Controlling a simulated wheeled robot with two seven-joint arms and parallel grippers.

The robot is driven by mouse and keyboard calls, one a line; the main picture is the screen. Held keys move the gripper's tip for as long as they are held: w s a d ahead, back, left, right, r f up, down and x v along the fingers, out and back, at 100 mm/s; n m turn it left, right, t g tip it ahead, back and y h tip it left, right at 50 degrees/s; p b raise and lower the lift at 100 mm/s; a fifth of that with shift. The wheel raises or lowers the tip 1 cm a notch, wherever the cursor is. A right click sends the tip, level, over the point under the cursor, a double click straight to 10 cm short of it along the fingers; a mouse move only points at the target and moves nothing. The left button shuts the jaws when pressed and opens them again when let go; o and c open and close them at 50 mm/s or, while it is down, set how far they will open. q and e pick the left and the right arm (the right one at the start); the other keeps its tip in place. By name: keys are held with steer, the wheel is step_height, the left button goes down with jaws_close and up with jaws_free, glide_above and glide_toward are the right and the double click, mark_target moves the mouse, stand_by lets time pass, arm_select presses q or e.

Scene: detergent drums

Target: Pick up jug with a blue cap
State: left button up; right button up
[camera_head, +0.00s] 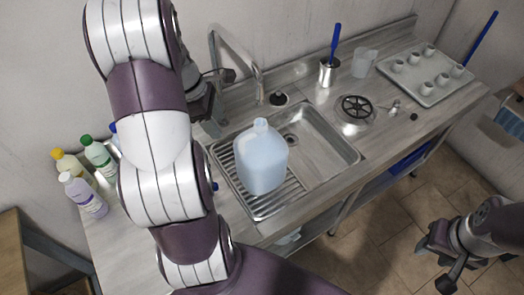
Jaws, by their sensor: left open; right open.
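A pale blue translucent jug (261,160) stands upright on the ribbed drainer side of the steel sink. Its cap looks pale, not clearly blue. At the left, a small blue patch (113,128) shows beside my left arm; it may be a blue cap, and the rest is hidden behind the arm. My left gripper (214,104) is open, partly hidden by my arm, behind and left of the pale blue jug, near the tap, and apart from the jug. My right gripper (434,264) is open and empty over the floor at the lower right, far from the jugs.
Bottles with yellow (69,166), green (98,157) and white (83,194) caps stand at the counter's left end. A tap (254,75) rises behind the sink. A steel cup with a blue brush (327,72), a clear jug (363,63) and a cup tray (426,90) stand to the right.

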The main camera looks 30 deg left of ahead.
arm_select(q)
steer(key=a+r+n, duration=0.1)
steer(key=n, duration=0.2)
steer(key=n+h, duration=0.1)
steer(key=n, duration=0.2)
glide_above(242, 139)
steer(key=s+a, duration=0.2)
steer(key=a, duration=0.1)
step_height(242, 139, down, 5)
steer(key=shift+t, duration=0.3)
steer(key=x, duration=0.1)
steer(key=p+x, duration=0.1)
steer(key=x, duration=0.3)
steer(key=shift+w+d+p, duration=0.15)
steer(key=shift+d+p, duration=0.15)
steer(key=shift+w+f, duration=0.15)
steer(key=shift+f, duration=0.2)
jaws_close()
